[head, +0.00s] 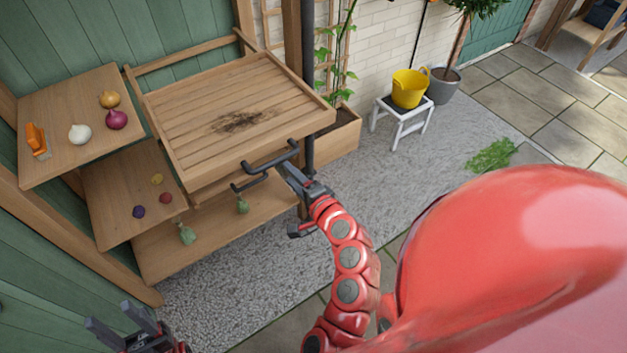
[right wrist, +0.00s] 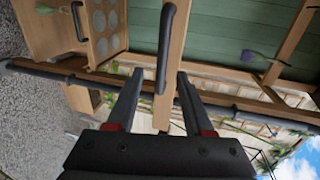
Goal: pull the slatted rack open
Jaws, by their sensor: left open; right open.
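The slatted rack (head: 220,88) is a wooden tray with a dark soil patch in its middle. A black bar handle (head: 270,157) sits on its front board; a black handle on a wooden board also shows in the right wrist view (right wrist: 166,45). My right gripper (head: 287,168) is at the right end of this handle. In the right wrist view its two fingers (right wrist: 158,85) are apart, with the board and the handle's near end between them. Whether they touch the handle I cannot tell. My left gripper (head: 122,328) is open and empty at the bottom left, far from the rack.
A second black handle (head: 249,183) is just below. A dark post (head: 308,70) stands right of the rack. Gravel (head: 240,275) in front is clear.

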